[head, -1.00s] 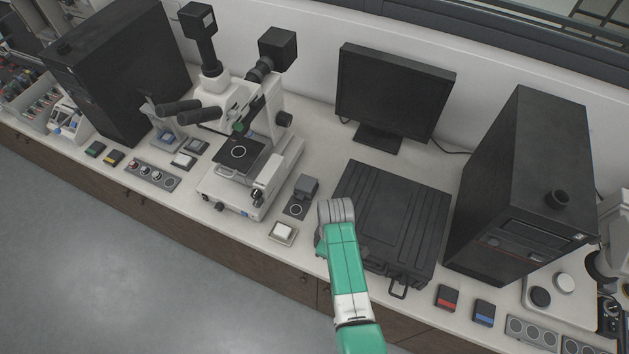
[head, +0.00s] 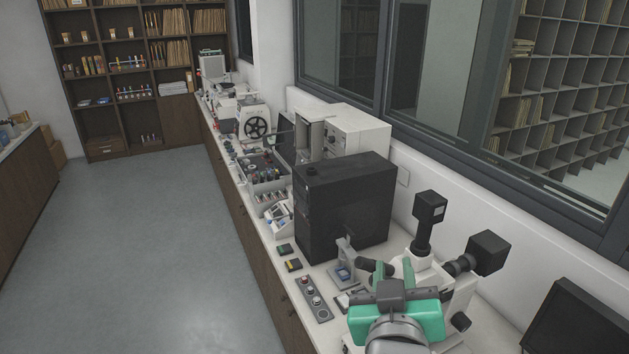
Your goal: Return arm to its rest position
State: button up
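My arm shows at the bottom right of the head view, as a green and grey end section seen from behind, with a dark grey crosspiece. My gripper (head: 394,282) seems to be at this end, in front of the microscope (head: 420,268) and over the bench edge side. It covers the microscope's lower part and stage.
A black computer tower (head: 343,210) stands left of the microscope. Several instruments line the long bench, with a black handwheel (head: 257,127) farther along. A dark monitor (head: 572,322) is at the lower right. The grey floor (head: 150,250) beside the bench is clear.

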jog(key=s+a+r+t+y, duration=0.1)
jog(key=s+a+r+t, duration=0.1)
jog(key=s+a+r, duration=0.2)
jog(key=s+a+r+t+y, duration=0.1)
jog(key=s+a+r+t, duration=0.2)
jog(key=s+r, duration=0.4)
jog(key=s+a+r+m+t+y, duration=0.1)
jog(key=s+a+r, duration=0.4)
jog(key=r, duration=0.5)
jog(key=shift+s+a+r+t+y, duration=0.4)
jog(key=shift+s+t+y, duration=0.15)
jog(key=shift+t, duration=0.65)
jog(key=shift+d, duration=0.1)
